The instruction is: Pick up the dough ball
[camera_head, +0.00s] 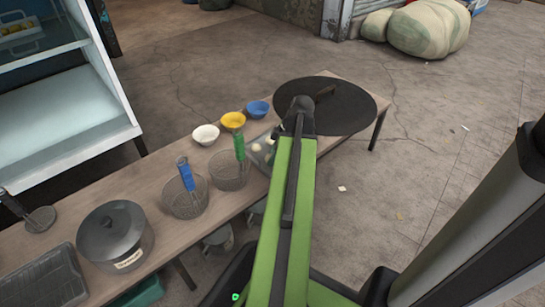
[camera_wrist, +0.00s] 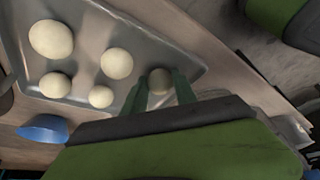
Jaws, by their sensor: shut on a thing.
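My gripper (camera_wrist: 161,92) points down at the edge of a metal tray in the wrist view. Its two green fingers are shut on a pale dough ball (camera_wrist: 160,81). Several other dough balls lie on the tray (camera_wrist: 157,45), left of my gripper. In the head view the tray (camera_head: 263,165) is partly hidden behind my green arm, and pale dough balls (camera_head: 256,147) show at its left. The held ball is hidden there. I cannot tell whether the held ball still touches the tray.
A round black plate (camera_head: 345,108) lies at the table's far end. White (camera_head: 206,135), yellow (camera_head: 232,121) and blue (camera_head: 258,109) bowls stand left of the tray. Wire baskets (camera_head: 186,200) with blue and green handles and a lidded pot (camera_head: 115,236) stand nearer.

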